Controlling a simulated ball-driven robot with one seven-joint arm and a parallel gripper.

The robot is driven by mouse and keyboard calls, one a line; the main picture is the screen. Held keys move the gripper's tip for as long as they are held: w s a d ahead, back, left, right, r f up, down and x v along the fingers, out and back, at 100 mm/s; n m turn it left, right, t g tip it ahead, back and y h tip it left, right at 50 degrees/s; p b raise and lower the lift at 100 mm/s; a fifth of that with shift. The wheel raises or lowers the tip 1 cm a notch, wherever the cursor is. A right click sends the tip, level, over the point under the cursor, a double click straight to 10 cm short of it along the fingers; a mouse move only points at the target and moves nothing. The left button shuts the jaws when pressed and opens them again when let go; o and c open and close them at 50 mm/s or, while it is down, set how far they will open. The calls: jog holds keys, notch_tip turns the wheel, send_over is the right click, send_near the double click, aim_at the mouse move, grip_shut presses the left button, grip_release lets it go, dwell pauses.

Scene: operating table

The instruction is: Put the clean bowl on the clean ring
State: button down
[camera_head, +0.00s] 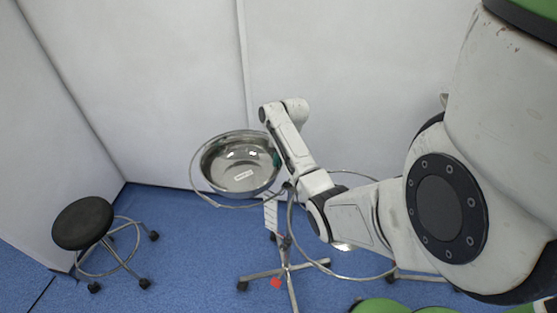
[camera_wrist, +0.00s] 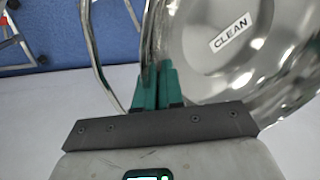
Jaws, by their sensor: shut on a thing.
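The clean bowl (camera_head: 238,172) is shiny metal and looks nearly level in the head view. Its label reads CLEAN in the wrist view, where the bowl (camera_wrist: 215,65) fills the right side. My gripper (camera_head: 277,160) has green fingers shut on the bowl's rim, on its right side in the head view; the fingers (camera_wrist: 157,85) also show in the wrist view. A thin metal ring (camera_head: 196,190) curves around the bowl's left and lower edge. In the wrist view the ring (camera_wrist: 91,45) runs left of the fingers. I cannot tell whether the bowl touches it.
A second, empty ring (camera_head: 340,276) lies to the right, partly behind my arm. The rings' wheeled stand (camera_head: 283,266) is on the blue floor. A black stool (camera_head: 83,222) stands at the left. White walls (camera_head: 150,70) are behind. Green objects (camera_head: 380,307) show at the bottom edge.

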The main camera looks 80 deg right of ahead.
jog(key=c, duration=1.3)
grip_release()
jog(key=shift+f, duration=0.1)
jog(key=shift+o, duration=0.2)
jog(key=v, duration=1.2)
jog(key=shift+w, duration=0.1)
